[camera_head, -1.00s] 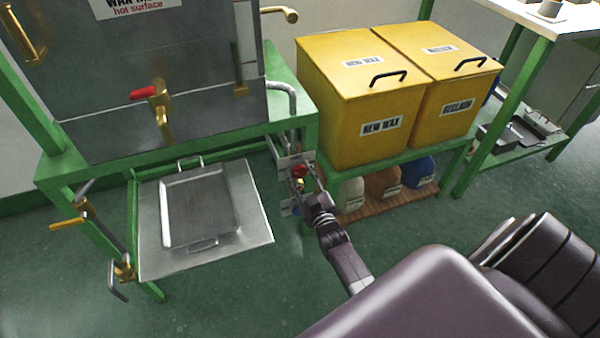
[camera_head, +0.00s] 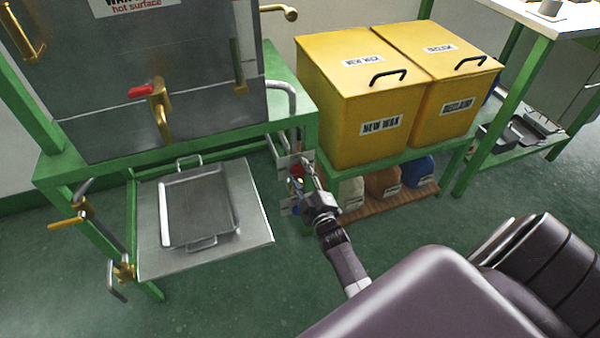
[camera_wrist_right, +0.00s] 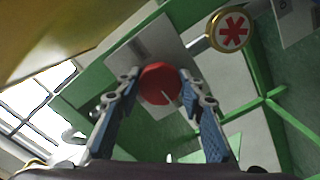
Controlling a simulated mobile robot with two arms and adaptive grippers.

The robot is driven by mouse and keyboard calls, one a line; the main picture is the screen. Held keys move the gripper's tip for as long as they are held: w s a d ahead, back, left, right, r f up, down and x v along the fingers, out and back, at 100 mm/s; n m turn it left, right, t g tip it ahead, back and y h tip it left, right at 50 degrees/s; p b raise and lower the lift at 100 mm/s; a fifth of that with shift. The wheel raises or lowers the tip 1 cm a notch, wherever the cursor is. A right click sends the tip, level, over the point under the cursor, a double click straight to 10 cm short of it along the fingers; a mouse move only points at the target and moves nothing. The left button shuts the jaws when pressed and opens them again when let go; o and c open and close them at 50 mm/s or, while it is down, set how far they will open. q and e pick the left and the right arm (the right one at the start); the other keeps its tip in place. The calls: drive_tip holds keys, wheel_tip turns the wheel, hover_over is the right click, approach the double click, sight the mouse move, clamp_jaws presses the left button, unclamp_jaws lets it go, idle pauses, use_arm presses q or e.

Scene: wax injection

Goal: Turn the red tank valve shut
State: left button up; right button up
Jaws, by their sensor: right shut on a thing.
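A round red knob (camera_wrist_right: 160,84) sits in front of a grey plate in the right wrist view. In the head view this red knob (camera_head: 297,170) is at the right end of the green tank stand, partly hidden by my gripper. My right gripper (camera_head: 304,173) reaches it from the lower right. In the wrist view its two fingers are shut on the knob, one on each side. A tap with a red lever (camera_head: 142,91) is on the front of the grey tank, away from the gripper. My left gripper is not in view.
A brass-rimmed disc with a red star mark (camera_wrist_right: 230,31) is beside the knob. A metal tray (camera_head: 200,205) lies on a plate under the tank. Yellow bins (camera_head: 365,100) stand on a green rack to the right. The green floor in front is clear.

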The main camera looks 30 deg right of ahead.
idle(0.3)
drive_tip(key=o, duration=1.2)
drive_tip(key=shift+c, duration=0.2)
drive_tip(key=v, duration=1.2)
drive_tip(key=shift+d+f, duration=0.1)
